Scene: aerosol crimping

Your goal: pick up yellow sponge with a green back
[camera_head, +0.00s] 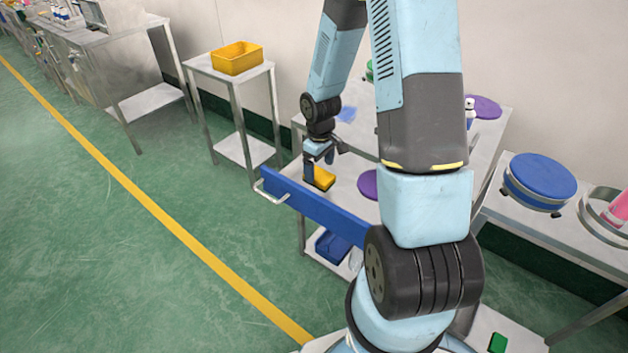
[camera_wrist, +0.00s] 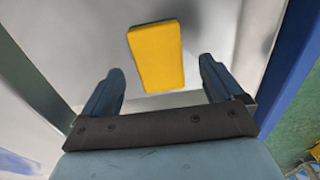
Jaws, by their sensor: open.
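The yellow sponge (camera_head: 323,179) lies on the metal table, close behind the blue front panel. My gripper (camera_head: 318,158) is over the table at the sponge, pointing down. In the wrist view my gripper (camera_wrist: 162,84) has its two dark fingers wide apart. The sponge appears between and beyond the fingertips, with space on both sides. Nothing is held. I cannot tell the exact height of the fingertips above the table.
A blue panel (camera_head: 310,208) with a metal handle runs along the table's front. Purple discs (camera_head: 368,185) lie on the table. A blue bin (camera_head: 333,246) is on the lower shelf. A yellow bin (camera_head: 237,58) stands on a side table. A blue round-topped scale (camera_head: 540,180) stands right.

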